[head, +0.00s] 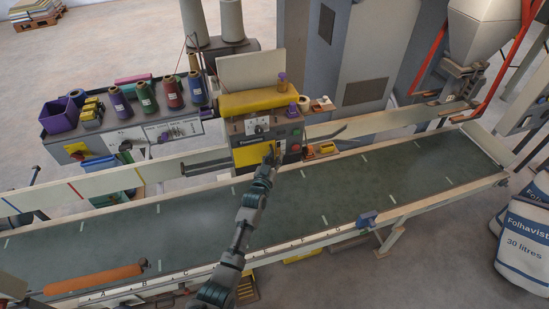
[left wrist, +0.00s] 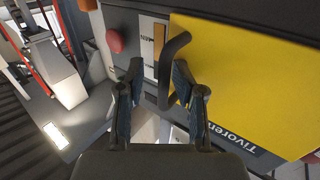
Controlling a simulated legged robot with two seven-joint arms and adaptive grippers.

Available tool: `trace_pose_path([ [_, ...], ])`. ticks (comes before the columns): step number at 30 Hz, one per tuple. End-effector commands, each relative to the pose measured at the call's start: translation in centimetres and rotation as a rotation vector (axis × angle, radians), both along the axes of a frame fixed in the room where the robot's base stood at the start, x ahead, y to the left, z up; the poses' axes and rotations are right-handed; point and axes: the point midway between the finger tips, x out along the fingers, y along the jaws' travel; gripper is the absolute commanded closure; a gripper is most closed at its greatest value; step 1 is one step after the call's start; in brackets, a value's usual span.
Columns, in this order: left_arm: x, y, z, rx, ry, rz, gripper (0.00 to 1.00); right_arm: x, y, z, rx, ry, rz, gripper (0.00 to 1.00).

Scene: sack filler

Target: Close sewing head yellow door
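The sewing head (head: 266,128) stands at the far side of the green conveyor, with a yellow top and a yellow panel on its front. The yellow door (head: 248,156) is partly hidden by my arm in the head view. In the left wrist view the yellow door (left wrist: 250,75) fills the right side, with a dark curved handle (left wrist: 176,50) at its left edge. My left gripper (head: 271,160) is at the front of the sewing head. In the left wrist view its open fingers (left wrist: 158,88) are on either side of the handle; contact cannot be told. My right gripper is not in view.
A red button (left wrist: 115,40) is left of the handle. Thread spools (head: 145,96) stand on a grey unit at the left. The green conveyor (head: 345,195) runs below the sewing head, and its nearby stretch is clear. White sacks (head: 525,240) stand at the right.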

Motion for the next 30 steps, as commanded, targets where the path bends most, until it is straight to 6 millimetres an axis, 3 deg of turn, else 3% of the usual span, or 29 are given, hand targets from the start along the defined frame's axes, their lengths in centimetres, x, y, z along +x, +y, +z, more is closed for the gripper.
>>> trace_pose_path([
  [11,0.0,0.2,0.1,-0.003,-0.001,0.001,0.64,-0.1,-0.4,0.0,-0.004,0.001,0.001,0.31],
  [16,-1.0,0.4,-0.1,-0.002,0.0,0.001,0.64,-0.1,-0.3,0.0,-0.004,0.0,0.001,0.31],
  [30,-9.5,3.1,-0.2,0.0,0.001,0.0,0.64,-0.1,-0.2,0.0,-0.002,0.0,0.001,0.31],
])
